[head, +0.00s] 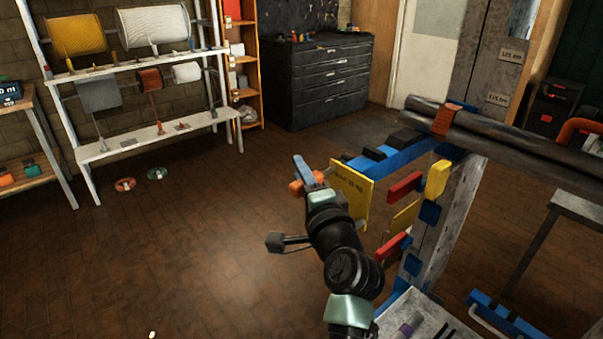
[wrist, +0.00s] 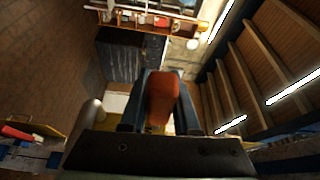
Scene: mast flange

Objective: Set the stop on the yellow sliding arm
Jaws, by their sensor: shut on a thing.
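My gripper (head: 303,174) is shut on an orange-red piece (head: 296,188), left of the mast and apart from it. In the wrist view the same piece (wrist: 163,98) stands between my two dark blue fingers. The grey mast (head: 452,215) carries a blue arm (head: 395,156) with black parts on top, red bars (head: 405,187), and a yellow block (head: 437,179). A yellow plate (head: 352,196) with dark lettering is just right of my gripper, and a smaller yellow plate (head: 404,216) is lower. I cannot tell which yellow part is the sliding arm, and its stop cannot be made out.
Dark pipes (head: 520,130) lie across the mast top under a red-brown strap (head: 446,120). A pale tray (head: 425,318) with small items is at the mast's foot. A spool rack (head: 150,142) and a black drawer cabinet (head: 318,85) stand behind. The left floor is mostly clear.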

